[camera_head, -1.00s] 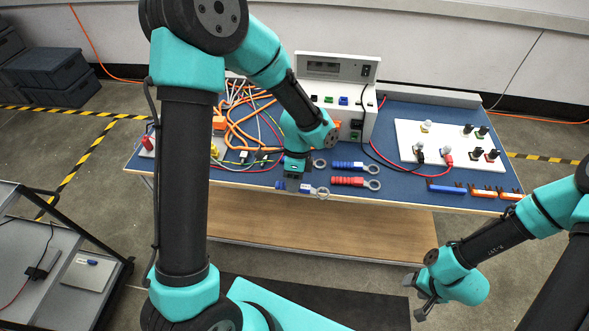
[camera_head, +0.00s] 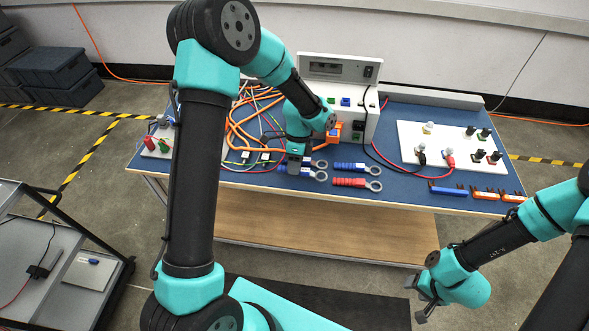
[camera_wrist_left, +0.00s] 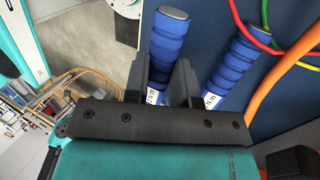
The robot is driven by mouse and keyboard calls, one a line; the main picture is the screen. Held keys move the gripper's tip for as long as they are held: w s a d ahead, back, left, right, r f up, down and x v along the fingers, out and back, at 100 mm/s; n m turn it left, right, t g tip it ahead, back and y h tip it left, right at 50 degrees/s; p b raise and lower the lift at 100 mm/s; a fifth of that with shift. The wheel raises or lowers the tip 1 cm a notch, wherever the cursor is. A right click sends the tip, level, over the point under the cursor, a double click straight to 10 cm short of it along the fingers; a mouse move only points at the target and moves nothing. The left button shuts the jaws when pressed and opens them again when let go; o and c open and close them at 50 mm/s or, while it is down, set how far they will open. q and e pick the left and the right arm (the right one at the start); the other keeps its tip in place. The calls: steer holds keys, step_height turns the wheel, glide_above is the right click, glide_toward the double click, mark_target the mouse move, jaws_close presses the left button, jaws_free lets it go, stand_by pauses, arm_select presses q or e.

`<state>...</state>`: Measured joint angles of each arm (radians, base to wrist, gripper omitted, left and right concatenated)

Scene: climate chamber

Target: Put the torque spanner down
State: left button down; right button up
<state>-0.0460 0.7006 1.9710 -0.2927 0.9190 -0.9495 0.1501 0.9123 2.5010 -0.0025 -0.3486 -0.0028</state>
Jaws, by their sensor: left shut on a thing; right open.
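My left gripper (camera_head: 297,173) is shut on a blue-handled torque spanner (camera_head: 320,176) at the front part of the blue table top (camera_head: 410,189). Its steel ring end points right. In the left wrist view, the ribbed blue handle (camera_wrist_left: 167,38) lies between the two dark fingers (camera_wrist_left: 160,84). I cannot tell whether the spanner touches the table. A second blue spanner (camera_wrist_left: 234,62) lies beside it, with its ring just behind the held one's ring in the head view. My right gripper (camera_head: 427,305) is open and empty, low and away from the table.
Another blue spanner (camera_head: 348,166) and a red spanner (camera_head: 350,182) lie just right of my left gripper. Orange cables (camera_head: 236,128) spread to the left. A white instrument box (camera_head: 357,108) stands behind. A white socket board (camera_head: 450,142) is at the right.

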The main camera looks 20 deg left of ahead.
arm_select(q)
steer(key=shift+f, duration=1)
steer(key=shift+f, duration=0.15)
steer(key=c, duration=0.9)
jaws_free()
steer(key=shift+c, duration=0.2)
steer(key=v, duration=1.2)
steer(key=shift+r, duration=0.25)
